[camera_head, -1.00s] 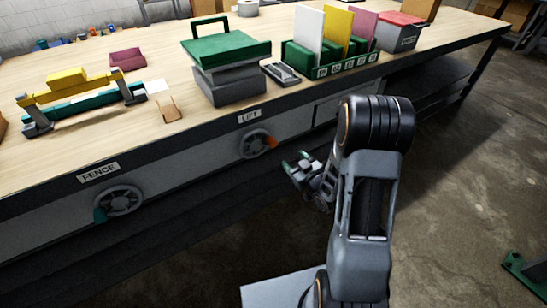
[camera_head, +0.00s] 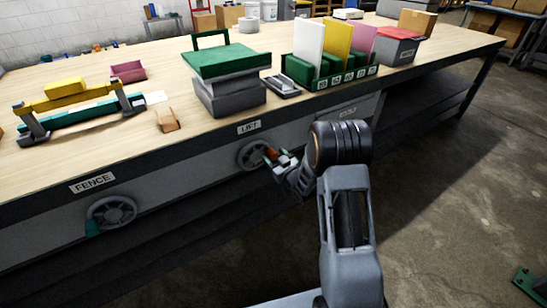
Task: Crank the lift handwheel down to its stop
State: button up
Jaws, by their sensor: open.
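The lift handwheel (camera_head: 252,155) is a grey spoked wheel on the bench's front panel, under the LIFT label (camera_head: 249,127). Its orange handle (camera_head: 271,153) is at the wheel's right side. My gripper (camera_head: 279,158) is open and right at the orange handle; part of the handle is hidden by the fingers. I cannot tell whether the fingers touch it. The green-topped lift platform (camera_head: 231,62) stands on the bench above, raised over its grey base (camera_head: 232,97).
The FENCE handwheel (camera_head: 112,212) with a teal handle is at the left on the same panel. The bench top carries a yellow-and-teal fence (camera_head: 80,107), a green rack (camera_head: 330,75) and a grey box with red lid (camera_head: 398,46). Floor on the right is mostly clear.

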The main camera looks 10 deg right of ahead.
jog(key=shift+w+a, duration=0.2)
jog(key=shift+w, duration=0.4)
grip_shut()
dwell(0.3)
